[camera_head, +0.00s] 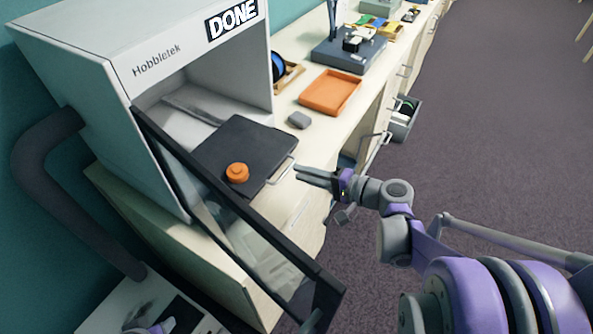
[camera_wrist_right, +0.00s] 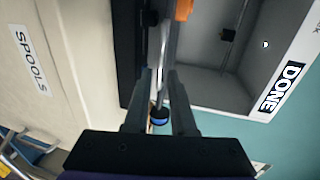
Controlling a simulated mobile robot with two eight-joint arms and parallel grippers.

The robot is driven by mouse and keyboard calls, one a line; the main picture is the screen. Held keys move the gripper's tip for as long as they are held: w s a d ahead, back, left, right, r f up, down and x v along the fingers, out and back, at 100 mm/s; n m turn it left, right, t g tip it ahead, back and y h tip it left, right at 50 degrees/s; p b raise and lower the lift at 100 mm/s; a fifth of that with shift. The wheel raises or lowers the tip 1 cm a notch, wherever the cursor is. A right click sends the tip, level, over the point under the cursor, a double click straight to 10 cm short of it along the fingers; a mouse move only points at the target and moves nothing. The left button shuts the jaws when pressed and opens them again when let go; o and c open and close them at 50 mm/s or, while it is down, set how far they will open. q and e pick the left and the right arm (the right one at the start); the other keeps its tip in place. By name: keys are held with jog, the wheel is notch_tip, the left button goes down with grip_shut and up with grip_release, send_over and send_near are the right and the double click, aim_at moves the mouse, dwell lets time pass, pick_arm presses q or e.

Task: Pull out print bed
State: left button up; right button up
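The print bed (camera_head: 228,146) is a dark flat plate in the open white printer (camera_head: 72,50), and its front part sticks out of the chamber. A round orange print (camera_head: 237,173) sits on it; an orange part also shows at the top of the right wrist view (camera_wrist_right: 183,9). A thin metal handle (camera_head: 282,170) is on the bed's front edge. My right gripper (camera_head: 297,173) is at this handle, its fingers apart. In the right wrist view, the bar runs between or just beyond the fingertips (camera_wrist_right: 160,73); contact is unclear. My left gripper is not clearly seen.
The printer's dark-framed glass door (camera_head: 250,240) hangs open in front, left of my right gripper. An orange tray (camera_head: 331,92) and a small grey block (camera_head: 299,120) lie on the counter. A drawer (camera_head: 404,120) stands open farther along. The floor at right is clear.

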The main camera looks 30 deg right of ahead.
jog(key=v, duration=0.8)
jog(key=shift+a, duration=0.1)
jog(key=s+a+f+n+g+h, duration=0.25)
jog(key=a+f+g, duration=0.25)
jog(key=a+f, duration=0.3)
jog(key=s+a+f+n+g+h, duration=0.2)
jog(key=s+n+h, duration=0.4)
jog(key=s+n, duration=0.2)
jog(key=shift+a+n+g, duration=0.3)
jog(key=shift+a+n, duration=0.05)
